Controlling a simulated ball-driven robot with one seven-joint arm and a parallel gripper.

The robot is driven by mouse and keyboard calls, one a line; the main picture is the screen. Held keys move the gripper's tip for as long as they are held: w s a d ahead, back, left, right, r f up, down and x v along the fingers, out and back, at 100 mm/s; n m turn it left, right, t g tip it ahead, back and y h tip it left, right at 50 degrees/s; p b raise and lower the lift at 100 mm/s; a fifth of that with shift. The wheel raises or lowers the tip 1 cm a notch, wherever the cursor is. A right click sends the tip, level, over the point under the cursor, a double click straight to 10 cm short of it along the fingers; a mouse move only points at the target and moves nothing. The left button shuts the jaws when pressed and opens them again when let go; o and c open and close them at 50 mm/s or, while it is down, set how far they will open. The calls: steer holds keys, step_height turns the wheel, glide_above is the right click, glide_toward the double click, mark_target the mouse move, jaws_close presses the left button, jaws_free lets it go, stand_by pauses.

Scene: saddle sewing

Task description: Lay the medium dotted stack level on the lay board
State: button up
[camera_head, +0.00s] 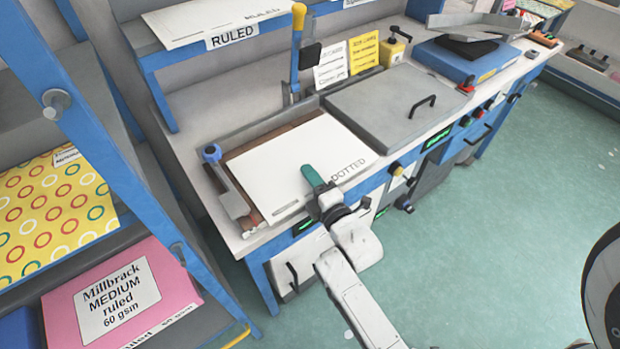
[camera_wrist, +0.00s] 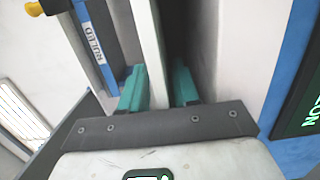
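The dotted stack (camera_head: 297,168) is a flat white slab marked DOTTED along its front edge. It lies over the brown lay board (camera_head: 262,141), and strips of the board show behind it and at its left. It looks about level, but any gap beneath it is hard to judge. My gripper (camera_head: 318,184) is at the stack's front edge, one teal finger over its top. In the wrist view the stack's edge (camera_wrist: 151,50) runs between the two teal fingers of my gripper (camera_wrist: 160,88), close to both. The stack hides most of the board.
A grey lidded plate (camera_head: 380,100) with a black handle adjoins the board at right. A blue-knobbed arm (camera_head: 228,185) stands at the board's left, a blue lever with yellow grip (camera_head: 297,50) behind. A RULED stack (camera_head: 205,20) lies on the shelf above. A rack (camera_head: 95,130) stands at left.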

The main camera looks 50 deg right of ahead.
steer(key=shift+o, duration=0.9)
steer(key=shift+f, duration=0.15)
steer(key=shift+s+a, duration=0.1)
steer(key=shift+s, duration=0.1)
steer(key=b+v, duration=0.2)
steer(key=v, duration=0.8)
steer(key=shift+s, duration=0.2)
